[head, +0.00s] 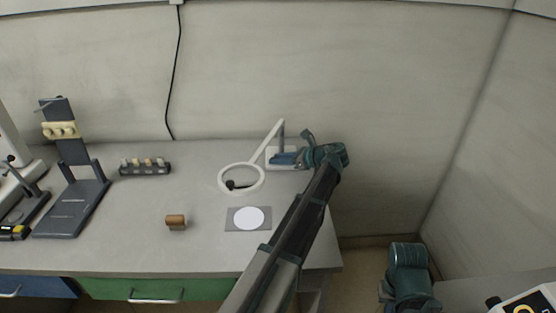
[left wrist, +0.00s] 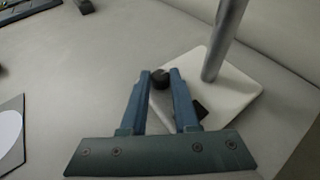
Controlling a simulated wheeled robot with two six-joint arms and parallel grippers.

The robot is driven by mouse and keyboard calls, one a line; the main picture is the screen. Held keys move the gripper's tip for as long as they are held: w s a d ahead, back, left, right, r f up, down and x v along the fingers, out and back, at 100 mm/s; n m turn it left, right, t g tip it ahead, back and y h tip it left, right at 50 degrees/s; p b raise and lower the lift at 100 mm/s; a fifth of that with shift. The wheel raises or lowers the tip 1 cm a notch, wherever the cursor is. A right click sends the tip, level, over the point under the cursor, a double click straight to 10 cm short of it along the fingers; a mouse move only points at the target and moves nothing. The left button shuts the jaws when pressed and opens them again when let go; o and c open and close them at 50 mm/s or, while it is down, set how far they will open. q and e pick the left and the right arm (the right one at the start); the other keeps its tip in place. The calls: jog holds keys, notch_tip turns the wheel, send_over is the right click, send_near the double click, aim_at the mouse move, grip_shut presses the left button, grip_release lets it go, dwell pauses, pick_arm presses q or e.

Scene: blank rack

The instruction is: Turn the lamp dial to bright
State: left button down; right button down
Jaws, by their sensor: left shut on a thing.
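The white ring lamp (head: 222,187) stands at the back right of the bench, with its square base (head: 272,150) and upright post. In the left wrist view the base (left wrist: 233,103) carries a grey post (left wrist: 222,45) and a black round dial (left wrist: 160,78). My left gripper (head: 281,158) reaches over the base. In the left wrist view its blue fingertips (left wrist: 161,74) are on both sides of the dial, shut on it. The head view does not clearly show the dial. A dark square mark shows on the base beside the right finger. My right gripper is not in view.
A grey plate with a white disc (head: 249,218) lies in front of the lamp. A brown cylinder (head: 176,221) lies to its left. A dark stand (head: 73,208) and a rack of small pieces (head: 146,169) are further left. The wall is close behind the lamp.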

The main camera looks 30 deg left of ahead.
pick_arm(q)
jog(key=shift+w+n+g, duration=0.15)
jog(key=shift+n+g, duration=0.45)
jog(key=shift+g, duration=0.1)
jog(key=c, duration=0.7)
grip_release()
jog(key=shift+o, duration=0.2)
jog(key=shift+d, duration=0.1)
jog(key=p+v, duration=0.5)
jog(key=v, duration=0.7)
jog(key=shift+d+r, duration=0.25)
jog(key=shift+r, duration=0.05)
jog(key=shift+d+r, duration=0.1)
jog(key=shift+d, duration=0.4)
